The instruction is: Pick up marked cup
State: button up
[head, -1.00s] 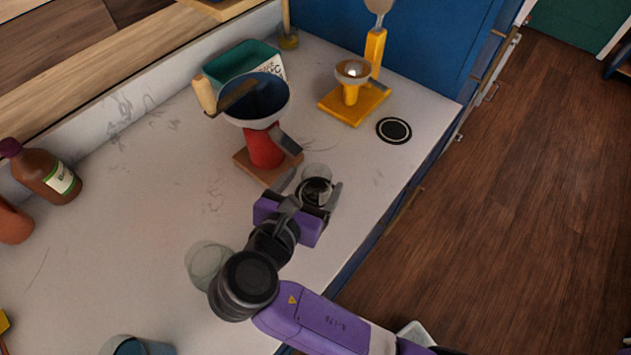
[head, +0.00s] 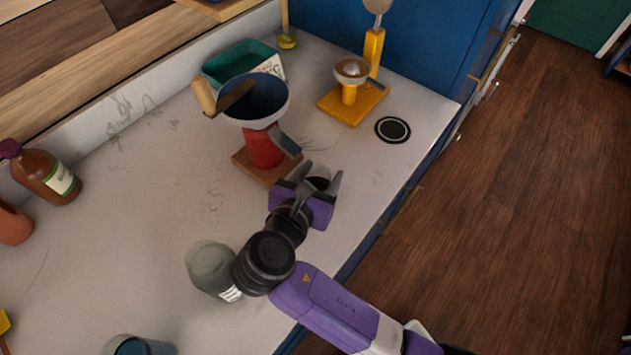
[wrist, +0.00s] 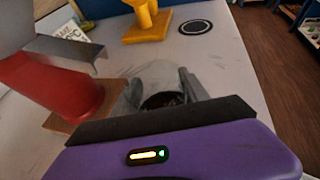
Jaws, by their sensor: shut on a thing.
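A small clear glass cup (head: 319,171) with something dark inside is between the fingers of my gripper (head: 320,176) near the counter's right edge. In the wrist view the cup (wrist: 158,76) sits between both fingertips, and my gripper is shut on it. Its lower part is hidden by my gripper, so I cannot tell if it touches the counter. No mark shows on it. A second, larger greenish glass vessel (head: 208,268) with a white printed label stands left of my wrist, partly hidden by my arm.
A red stand with a blue bowl (head: 262,98) on a wooden base is just left of my gripper. A yellow stand (head: 351,103), a black round disc (head: 393,130) and a green bin (head: 236,58) are farther back. A brown bottle (head: 50,172) stands far left. Mid-left counter is clear.

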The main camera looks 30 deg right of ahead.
aim_at(317, 171)
jog(key=shift+r, duration=0.15)
jog(key=shift+r, duration=0.5)
notch_tip(317, 171, up, 2)
jog(key=shift+r, duration=0.1)
jog(key=s+d, duration=0.2)
jog(key=s, duration=0.3)
jog(key=s+d, duration=0.1)
jog(key=s, duration=0.5)
jog(key=s+d+b, duration=0.1)
jog(key=s+d, duration=0.1)
jog(key=s, duration=0.4)
jog(key=shift+d, duration=0.3)
